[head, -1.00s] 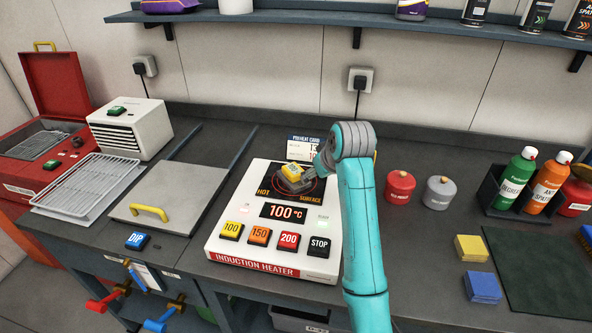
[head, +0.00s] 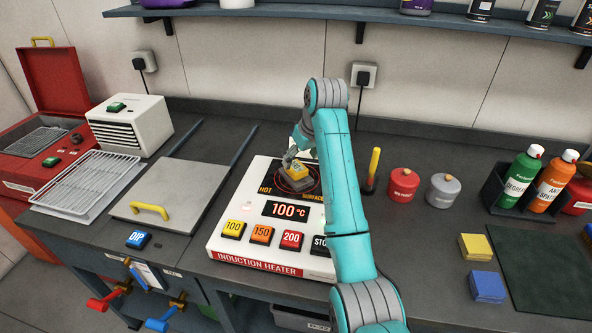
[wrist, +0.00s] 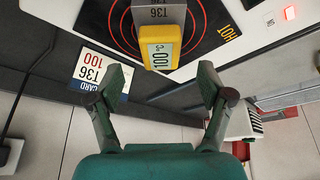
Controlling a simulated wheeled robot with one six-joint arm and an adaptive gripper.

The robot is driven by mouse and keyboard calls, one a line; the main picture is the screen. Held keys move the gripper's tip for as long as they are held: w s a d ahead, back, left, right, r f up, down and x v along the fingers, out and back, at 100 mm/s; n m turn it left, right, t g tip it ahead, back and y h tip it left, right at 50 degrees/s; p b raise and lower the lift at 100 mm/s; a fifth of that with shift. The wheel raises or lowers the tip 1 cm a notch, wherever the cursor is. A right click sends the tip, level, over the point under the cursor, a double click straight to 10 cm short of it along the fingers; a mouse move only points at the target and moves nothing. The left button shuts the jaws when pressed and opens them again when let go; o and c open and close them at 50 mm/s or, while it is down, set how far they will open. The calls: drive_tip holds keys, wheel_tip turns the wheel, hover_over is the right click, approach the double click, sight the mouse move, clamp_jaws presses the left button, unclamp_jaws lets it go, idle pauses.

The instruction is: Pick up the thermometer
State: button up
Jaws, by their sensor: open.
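The thermometer (head: 301,166) is a small yellow block-shaped device resting on a grey metal block (head: 292,187) on the heater's black hot surface. In the wrist view, the thermometer (wrist: 160,36) reads 100 °C on its grey face, against the grey block (wrist: 157,13) marked T36. My gripper (head: 289,158) is just behind and left of the thermometer, partly hidden by my arm. In the wrist view, my gripper (wrist: 163,80) is open and empty, with its fingertips apart and the thermometer just beyond the gap between them.
The white induction heater (head: 216,240) shows 100 °C. A preheat card (wrist: 98,75) lies behind it. A yellow-handled tool (head: 373,166), red pot (head: 403,184) and grey pot (head: 443,190) stand to the right. A hinged lid plate (head: 180,182) and wire rack (head: 85,185) lie left.

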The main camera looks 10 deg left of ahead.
sight(297, 167)
drive_tip(key=shift+x, duration=2.6)
drive_tip(key=c, duration=1.4)
drive_tip(key=shift+r, duration=0.15)
